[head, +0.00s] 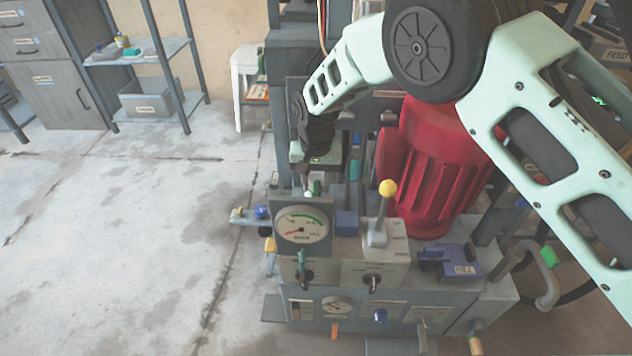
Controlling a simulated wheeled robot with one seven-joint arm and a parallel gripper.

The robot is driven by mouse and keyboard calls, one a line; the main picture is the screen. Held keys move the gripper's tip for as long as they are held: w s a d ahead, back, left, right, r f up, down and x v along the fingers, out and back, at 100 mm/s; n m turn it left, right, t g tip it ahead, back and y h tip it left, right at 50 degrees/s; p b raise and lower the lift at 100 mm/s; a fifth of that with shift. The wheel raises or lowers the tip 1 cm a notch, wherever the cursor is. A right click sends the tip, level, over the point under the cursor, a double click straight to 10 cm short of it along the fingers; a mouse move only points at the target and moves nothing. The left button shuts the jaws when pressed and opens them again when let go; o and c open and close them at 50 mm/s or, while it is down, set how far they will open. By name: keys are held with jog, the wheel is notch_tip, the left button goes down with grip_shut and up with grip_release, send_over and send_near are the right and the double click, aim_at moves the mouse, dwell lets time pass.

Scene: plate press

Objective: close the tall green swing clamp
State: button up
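My gripper (318,172) is at the end of my pale green arm, pointing down behind the round gauge at the back of the press. Its fingertips are small, dark and partly hidden, so I cannot see whether they are open or what they touch. No tall green swing clamp shows clearly. A narrow teal upright piece (355,168) stands just right of my gripper, partly hidden, and may be part of it.
The gauge (302,225) and a yellow-knobbed lever (387,188) rise from the front panel. A large red motor (438,165) stands right of my gripper. A blue fixture (455,258) sits at front right. The floor (110,240) to the left is clear. Shelves stand at far left.

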grip_shut()
jog(key=shift+r+n+p, duration=0.1)
jog(key=shift+n+p, duration=0.3)
jog(key=shift+p, duration=0.05)
jog(key=shift+r+n+p, duration=0.1)
jog(key=shift+n+p, duration=0.45)
jog(key=shift+n, duration=0.05)
jog(key=n+p, duration=0.2)
jog(key=n, duration=0.2)
jog(key=shift+n+p, duration=0.3)
jog(key=shift+p, duration=0.1)
jog(key=n+p, duration=0.2)
jog(key=n, duration=0.3)
jog(key=n+p, duration=0.1)
jog(key=n, duration=0.5)
jog(key=shift+n, duration=0.3)
